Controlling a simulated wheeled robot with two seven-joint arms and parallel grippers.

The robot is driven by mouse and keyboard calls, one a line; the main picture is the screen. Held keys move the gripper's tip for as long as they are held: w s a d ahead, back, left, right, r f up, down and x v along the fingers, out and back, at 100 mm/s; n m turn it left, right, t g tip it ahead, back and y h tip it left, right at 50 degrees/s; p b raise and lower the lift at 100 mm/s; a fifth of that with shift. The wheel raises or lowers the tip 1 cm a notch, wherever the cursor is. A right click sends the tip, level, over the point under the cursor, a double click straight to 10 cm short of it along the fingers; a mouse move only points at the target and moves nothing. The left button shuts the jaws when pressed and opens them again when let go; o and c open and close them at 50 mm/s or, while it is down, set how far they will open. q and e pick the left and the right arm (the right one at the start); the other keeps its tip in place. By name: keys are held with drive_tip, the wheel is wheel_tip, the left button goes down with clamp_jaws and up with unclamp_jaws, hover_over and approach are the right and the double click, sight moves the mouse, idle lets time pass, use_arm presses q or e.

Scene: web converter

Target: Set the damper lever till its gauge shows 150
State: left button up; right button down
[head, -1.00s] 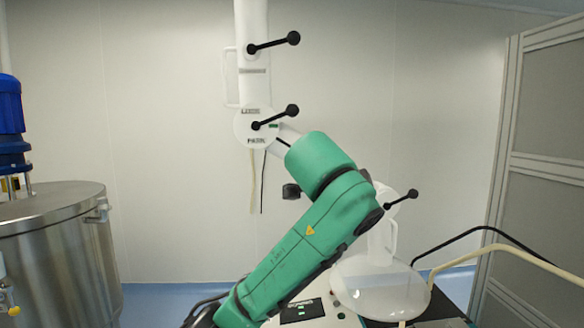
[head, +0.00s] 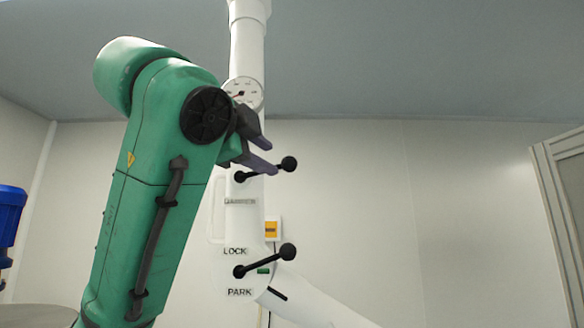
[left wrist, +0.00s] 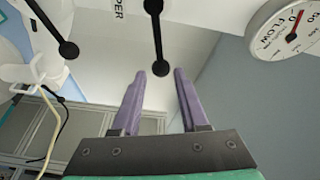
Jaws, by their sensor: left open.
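The damper lever (head: 265,170) is a black bar with ball ends on the white column, above the DAMPER label (head: 240,201). Its round white gauge (head: 246,84) sits higher on the column. My left gripper (head: 273,158) is open beside the lever's upper part. In the left wrist view the lever (left wrist: 157,38) hangs with its ball end between the fingertips (left wrist: 160,72), and the fingers are not closed on it. My right gripper is out of view.
A second black lever (head: 266,260) with LOCK and PARK labels sits below on the column. A white arm (head: 325,305) slopes down right from there. A blue motor (head: 10,228) stands at the left edge and a grey panel frame (head: 562,190) at the right.

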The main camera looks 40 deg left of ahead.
sight(279, 167)
use_arm(q)
drive_tip(key=p+x, duration=0.3)
drive_tip(key=x, duration=0.8)
drive_tip(key=shift+a+p, duration=0.25)
drive_tip(key=shift+p, duration=0.05)
drive_tip(key=shift+s+d, duration=0.2)
drive_tip(key=shift+s, duration=0.45)
drive_tip(key=c, duration=0.7)
drive_tip(key=shift+a, duration=0.3)
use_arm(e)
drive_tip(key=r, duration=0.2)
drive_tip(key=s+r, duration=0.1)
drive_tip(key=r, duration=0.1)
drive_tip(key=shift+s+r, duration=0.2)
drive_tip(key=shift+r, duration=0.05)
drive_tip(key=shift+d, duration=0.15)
